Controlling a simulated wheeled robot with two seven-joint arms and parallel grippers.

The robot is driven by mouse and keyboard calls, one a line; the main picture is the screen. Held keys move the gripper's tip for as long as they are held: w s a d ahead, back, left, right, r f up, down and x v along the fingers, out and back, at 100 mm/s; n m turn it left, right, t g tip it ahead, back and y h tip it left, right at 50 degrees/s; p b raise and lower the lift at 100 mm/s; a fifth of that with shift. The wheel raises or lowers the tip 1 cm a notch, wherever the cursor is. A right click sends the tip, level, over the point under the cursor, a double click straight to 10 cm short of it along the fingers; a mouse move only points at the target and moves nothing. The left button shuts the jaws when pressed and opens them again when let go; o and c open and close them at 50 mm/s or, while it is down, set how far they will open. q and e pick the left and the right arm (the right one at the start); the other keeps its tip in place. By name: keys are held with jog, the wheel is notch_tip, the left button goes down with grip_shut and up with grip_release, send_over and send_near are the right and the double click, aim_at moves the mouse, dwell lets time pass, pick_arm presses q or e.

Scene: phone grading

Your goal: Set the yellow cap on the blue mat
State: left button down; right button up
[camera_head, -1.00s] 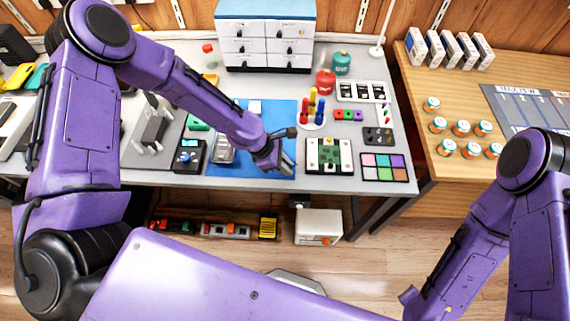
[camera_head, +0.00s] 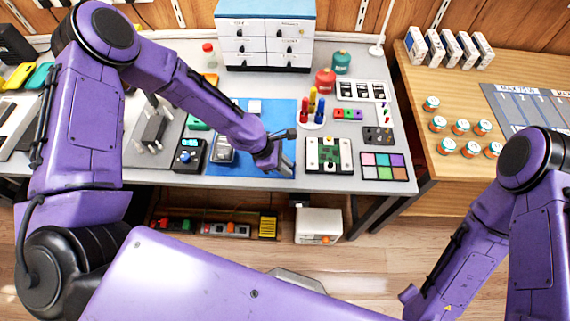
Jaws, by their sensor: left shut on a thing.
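The blue mat (camera_head: 253,170) lies flat on the grey workbench, partly hidden behind my left arm. My left gripper (camera_head: 286,170) is low over the mat's front right corner and points down. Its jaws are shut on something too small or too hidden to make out. I cannot pick out a yellow cap for certain. A yellow-topped piece (camera_head: 312,94) stands with red and blue ones in a round white holder behind the gripper. My right gripper is out of view; only the right arm shows.
A grey phone-like device (camera_head: 223,150) and a small white item (camera_head: 254,106) are on the mat. A green board in a fixture (camera_head: 329,155) and a colour-square tray (camera_head: 384,167) stand to its right. White drawers (camera_head: 264,45) stand behind. The bench's front edge is close to the gripper.

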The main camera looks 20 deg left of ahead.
pick_arm(q)
jog(key=c, duration=0.6)
grip_release()
jog(key=shift+r+p, duration=0.65)
jog(key=shift+p, duration=0.05)
notch_tip(320, 180, up, 7)
jog(key=p, duration=0.7)
dwell(0.4)
